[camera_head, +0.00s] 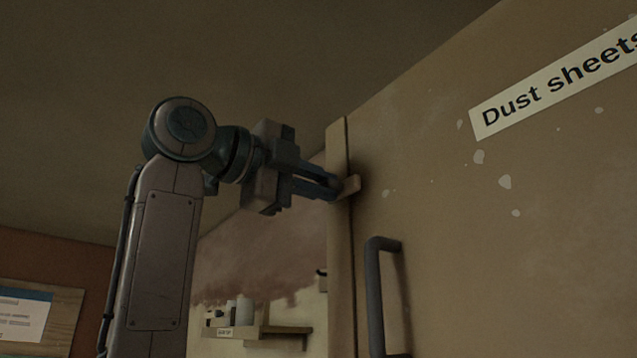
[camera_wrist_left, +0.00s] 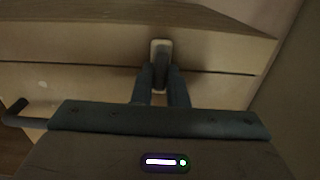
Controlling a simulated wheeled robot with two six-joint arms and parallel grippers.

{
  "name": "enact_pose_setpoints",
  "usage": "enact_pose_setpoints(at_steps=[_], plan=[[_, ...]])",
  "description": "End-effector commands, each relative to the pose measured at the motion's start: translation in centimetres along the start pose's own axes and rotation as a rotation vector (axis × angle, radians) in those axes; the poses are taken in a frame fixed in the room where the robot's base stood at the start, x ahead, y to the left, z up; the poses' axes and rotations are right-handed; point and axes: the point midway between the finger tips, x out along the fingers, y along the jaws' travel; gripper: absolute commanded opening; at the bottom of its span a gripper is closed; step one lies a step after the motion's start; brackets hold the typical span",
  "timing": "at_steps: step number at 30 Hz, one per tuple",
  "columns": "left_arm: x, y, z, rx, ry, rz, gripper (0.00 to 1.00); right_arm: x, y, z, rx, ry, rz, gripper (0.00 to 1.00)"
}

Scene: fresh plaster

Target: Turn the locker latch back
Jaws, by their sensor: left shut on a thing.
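The locker door (camera_head: 450,220) is tan, speckled with plaster, and appears closed. The small pale latch (camera_head: 351,185) sits at the door's left edge, by the upright frame strip (camera_head: 340,260). My left gripper (camera_head: 334,187) reaches it from the left and is shut on the latch. In the left wrist view, the latch (camera_wrist_left: 161,46) shows as a pale plate with a darker piece between the fingertips of my left gripper (camera_wrist_left: 161,78). The fingers hide part of it. My right gripper is not in view.
A dark bar handle (camera_head: 374,300) stands out from the door below the latch; it also shows in the left wrist view (camera_wrist_left: 14,112). A "Dust sheets" label (camera_head: 555,85) is on the door. A shelf with small containers (camera_head: 258,331) lies behind, lower left.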

Motion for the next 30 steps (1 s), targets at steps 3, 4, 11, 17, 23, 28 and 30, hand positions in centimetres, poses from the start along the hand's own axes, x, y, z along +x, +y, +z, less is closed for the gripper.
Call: enact_pose_setpoints(at_steps=[3,4,11,17,23,28,30], plan=[[0.0,0.1,0.0,0.001,0.001,0.003,0.00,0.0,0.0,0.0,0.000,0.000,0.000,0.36],[0.0,0.1,0.0,0.000,0.001,0.003,0.00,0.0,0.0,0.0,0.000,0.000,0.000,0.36],[0.0,0.1,0.0,0.000,0.001,0.002,0.35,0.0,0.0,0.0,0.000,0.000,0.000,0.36],[-0.1,0.1,0.0,0.000,0.000,0.001,0.35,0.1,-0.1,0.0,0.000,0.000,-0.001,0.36],[-2.7,0.4,0.0,0.001,-0.003,-0.001,0.35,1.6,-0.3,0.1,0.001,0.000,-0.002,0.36],[-6.2,0.5,0.1,0.000,-0.003,-0.001,0.35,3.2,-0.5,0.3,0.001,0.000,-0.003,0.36],[-7.6,0.4,0.0,0.001,-0.003,-0.001,0.35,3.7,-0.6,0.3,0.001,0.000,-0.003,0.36]])
